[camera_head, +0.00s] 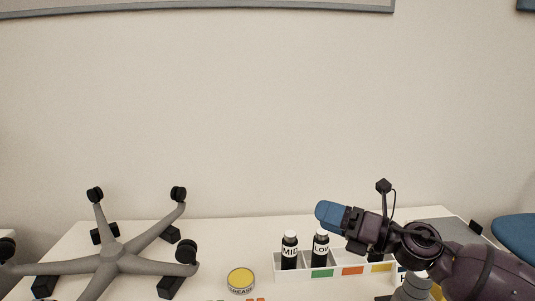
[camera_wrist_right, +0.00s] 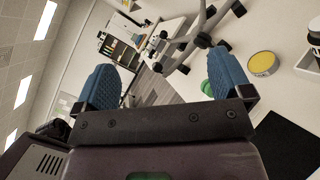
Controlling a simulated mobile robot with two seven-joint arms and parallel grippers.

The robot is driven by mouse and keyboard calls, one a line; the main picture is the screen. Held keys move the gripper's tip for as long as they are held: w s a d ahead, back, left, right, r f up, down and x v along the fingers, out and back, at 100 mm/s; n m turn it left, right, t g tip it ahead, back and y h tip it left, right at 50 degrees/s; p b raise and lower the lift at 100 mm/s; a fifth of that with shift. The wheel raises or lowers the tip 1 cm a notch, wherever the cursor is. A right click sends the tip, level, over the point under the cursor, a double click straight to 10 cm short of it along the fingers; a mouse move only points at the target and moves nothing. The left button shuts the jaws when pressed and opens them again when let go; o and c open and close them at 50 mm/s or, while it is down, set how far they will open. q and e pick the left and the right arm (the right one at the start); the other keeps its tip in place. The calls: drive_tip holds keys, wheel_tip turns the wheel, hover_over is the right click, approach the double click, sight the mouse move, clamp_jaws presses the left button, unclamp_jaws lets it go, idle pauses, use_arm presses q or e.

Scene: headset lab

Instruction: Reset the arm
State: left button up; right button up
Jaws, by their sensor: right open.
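My right arm comes in from the lower right in the head view, and its gripper (camera_head: 331,214) hangs above the white tray, pointing left. The right wrist view shows its two blue ridged fingers (camera_wrist_right: 162,84) spread wide with nothing between them. My left gripper is in neither view.
On the white table, a white tray (camera_head: 300,275) holds black bottles marked MID (camera_head: 289,254) and LOW (camera_head: 320,252). A yellow-topped grease tin (camera_head: 240,280) stands left of it. An upturned grey chair base with casters (camera_head: 118,258) fills the left side. A blank wall is behind.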

drive_tip(key=s+d+f+m+t+h, duration=0.2)
drive_tip(key=d+f+m+t+h, duration=0.3)
drive_tip(key=f+m, duration=0.75)
drive_tip(key=s+d+f+m+t+h, duration=0.25)
drive_tip(key=d+f+m+h, duration=0.4)
drive_tip(key=m, duration=1.15)
drive_tip(key=s+d+f+m+g+h, duration=0.2)
drive_tip(key=s+f+m, duration=0.2)
drive_tip(key=s+f, duration=0.6)
drive_tip(key=s+d+f+m+g+h, duration=0.2)
drive_tip(key=s+f+m+g+h, duration=0.1)
drive_tip(key=s+f, duration=0.6)
drive_tip(key=s+m, duration=0.1)
drive_tip(key=s, duration=0.2)
drive_tip(key=shift+s+f+h, duration=0.35)
drive_tip(key=shift+f, duration=0.05)
